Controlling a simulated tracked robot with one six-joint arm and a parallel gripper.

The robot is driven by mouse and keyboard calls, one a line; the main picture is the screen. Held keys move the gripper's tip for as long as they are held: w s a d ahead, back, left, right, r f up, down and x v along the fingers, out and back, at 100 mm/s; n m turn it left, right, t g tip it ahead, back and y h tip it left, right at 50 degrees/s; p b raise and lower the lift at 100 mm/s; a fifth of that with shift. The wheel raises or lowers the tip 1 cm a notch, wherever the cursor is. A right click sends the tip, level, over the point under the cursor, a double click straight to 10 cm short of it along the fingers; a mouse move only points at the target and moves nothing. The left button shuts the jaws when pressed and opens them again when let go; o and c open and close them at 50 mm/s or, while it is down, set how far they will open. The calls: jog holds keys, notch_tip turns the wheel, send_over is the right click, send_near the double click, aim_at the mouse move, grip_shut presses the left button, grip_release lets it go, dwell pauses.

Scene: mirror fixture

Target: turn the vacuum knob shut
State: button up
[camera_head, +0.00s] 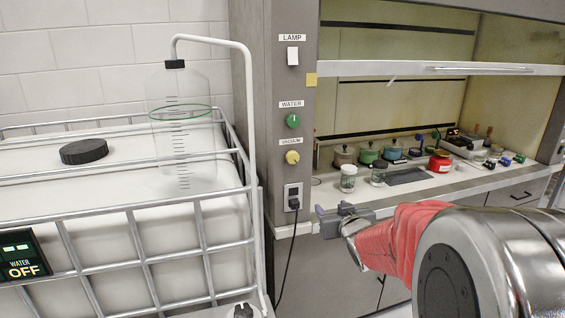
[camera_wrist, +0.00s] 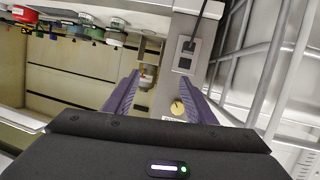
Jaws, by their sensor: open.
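The yellow vacuum knob (camera_head: 292,157) sits on the grey fume hood post, under the VACUUM label and above a socket. It also shows in the wrist view as a small yellow disc (camera_wrist: 177,107), between my finger lines and nearer the right finger. My gripper (camera_head: 334,213) is open and empty, in front of the hood's lower edge, to the right of and below the knob in the head view. It is apart from the knob. In the wrist view both purple fingers (camera_wrist: 159,80) are spread. The knob's exact turn angle is too small to tell.
The green water knob (camera_head: 293,121) and lamp switch (camera_head: 292,56) are above on the same post. A socket with a black plug and cord (camera_head: 293,197) is below. A caged white tank (camera_head: 120,170) stands left. Bottles and jars (camera_head: 390,155) stand inside the hood.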

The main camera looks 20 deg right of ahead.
aim_at(294, 158)
jog(key=w+a+r+n+t+y, duration=0.1)
jog(key=w+a+r+t+y, duration=0.1)
jog(key=a+r, duration=0.3)
notch_tip(294, 158, up, 3)
jog(key=shift+w+f+t+y, duration=0.1)
jog(key=shift+w+t+y, duration=0.1)
jog(key=shift+t+y, duration=0.45)
jog(key=w, duration=1.4)
jog(key=shift+s, duration=0.1)
jog(key=c, duration=1)
jog(key=shift+d, duration=0.15)
jog(key=shift+c, duration=0.2)
jog(key=shift+n+h, duration=0.3)
jog(key=shift+h, duration=0.05)
